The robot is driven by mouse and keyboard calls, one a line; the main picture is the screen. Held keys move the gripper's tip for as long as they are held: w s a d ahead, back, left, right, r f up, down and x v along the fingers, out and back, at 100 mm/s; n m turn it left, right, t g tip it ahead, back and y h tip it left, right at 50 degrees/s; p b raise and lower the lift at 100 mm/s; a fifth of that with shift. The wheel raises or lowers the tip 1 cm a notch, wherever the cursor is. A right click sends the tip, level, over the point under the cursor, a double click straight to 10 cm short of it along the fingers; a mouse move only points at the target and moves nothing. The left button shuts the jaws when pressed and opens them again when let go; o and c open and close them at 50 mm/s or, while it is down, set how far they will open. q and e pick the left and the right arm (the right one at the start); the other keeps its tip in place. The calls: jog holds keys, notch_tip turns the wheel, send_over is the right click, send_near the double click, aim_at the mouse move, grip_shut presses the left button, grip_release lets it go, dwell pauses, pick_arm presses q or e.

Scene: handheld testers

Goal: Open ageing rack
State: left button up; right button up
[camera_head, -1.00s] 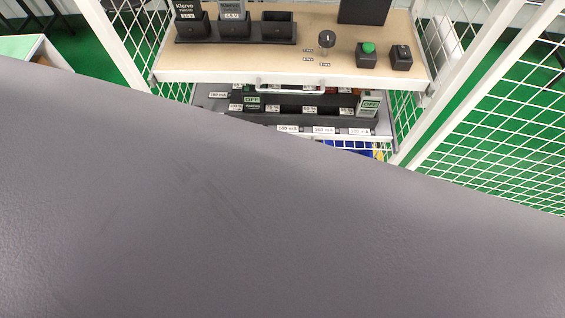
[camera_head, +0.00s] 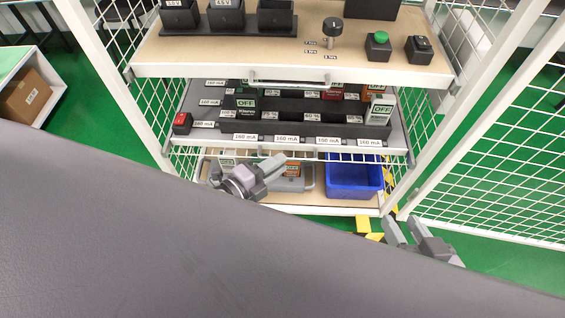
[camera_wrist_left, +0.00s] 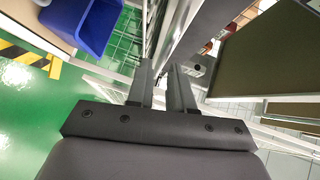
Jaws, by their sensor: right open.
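The ageing rack is a white frame with wire mesh sides and stacked shelves. Its middle grey shelf (camera_head: 205,135) carries black holders with several testers and "160 mA" labels along the front. A white bar handle (camera_head: 300,77) runs across under the front of the top board (camera_head: 300,52). My left gripper (camera_head: 278,168) is in front of the lower shelf, below the grey shelf's front edge. In the left wrist view its fingers (camera_wrist_left: 160,82) are apart with nothing held between them. My right gripper (camera_head: 398,228) is open and empty at the lower right, near the rack's front post.
A blue bin (camera_head: 353,178) stands on the lower shelf, right of my left gripper. A red switch box (camera_head: 182,123) is at the grey shelf's left end. A mesh panel (camera_head: 510,150) stands to the right. Green floor lies around the rack.

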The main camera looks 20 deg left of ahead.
pick_arm(q)
jog(key=shift+x, duration=1.2)
grip_shut()
jog(key=shift+s, duration=0.15)
